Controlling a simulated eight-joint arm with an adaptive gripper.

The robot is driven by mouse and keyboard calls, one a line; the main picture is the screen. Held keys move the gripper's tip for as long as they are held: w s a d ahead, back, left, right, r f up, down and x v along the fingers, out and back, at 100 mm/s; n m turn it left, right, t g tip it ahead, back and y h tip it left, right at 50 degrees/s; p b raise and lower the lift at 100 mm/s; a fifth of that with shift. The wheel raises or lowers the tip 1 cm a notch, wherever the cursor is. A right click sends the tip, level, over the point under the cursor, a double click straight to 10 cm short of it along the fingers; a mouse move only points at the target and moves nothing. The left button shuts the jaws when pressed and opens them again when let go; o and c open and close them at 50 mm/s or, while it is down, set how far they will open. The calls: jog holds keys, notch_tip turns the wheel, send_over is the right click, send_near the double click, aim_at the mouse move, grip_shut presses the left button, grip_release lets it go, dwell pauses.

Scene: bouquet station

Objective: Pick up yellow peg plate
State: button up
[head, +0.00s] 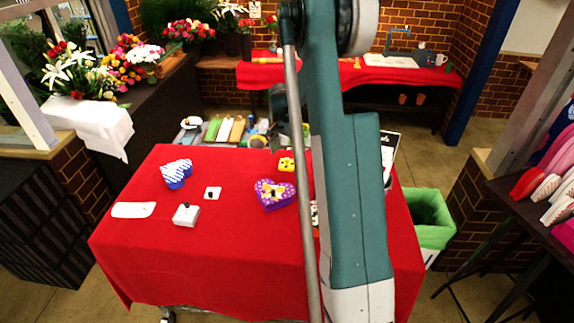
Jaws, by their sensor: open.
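A small yellow piece (286,165) with dark spots on top, which looks like the yellow peg plate, lies near the far edge of the red-covered table (140,260), just left of my arm. Its details are too small to make out. My teal arm stands across the middle of the head view and hides part of the table to its right. The fingers of my gripper cannot be made out in this view. Nothing is seen touching the yellow piece.
A purple heart-shaped box (274,195) sits close in front of the yellow piece. A blue-and-white heart box (176,174), a small white square (212,193), a grey-white block (186,215) and a white card (133,210) lie further left. A green-lined bin (430,220) stands right.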

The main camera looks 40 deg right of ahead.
aim_at(287, 158)
jog(key=shift+d+f, duration=0.2)
jog(key=shift+f, duration=2.1)
jog(key=c, duration=1.2)
